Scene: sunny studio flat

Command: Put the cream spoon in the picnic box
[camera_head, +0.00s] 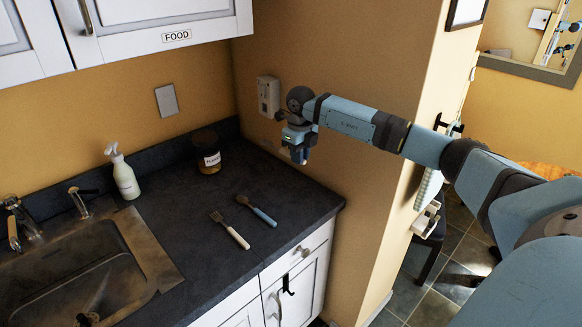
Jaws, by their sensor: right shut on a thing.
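My right gripper (299,156) hangs above the back right part of the counter, well apart from the spoon. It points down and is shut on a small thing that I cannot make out. My left gripper is not in view. No picnic box shows in this view.
A blue-handled utensil (257,210) lies right beside the cream spoon. A dark jar (207,152) and a white pump bottle (124,174) stand behind. A sink (75,285) is at left. The counter's right end is bare.

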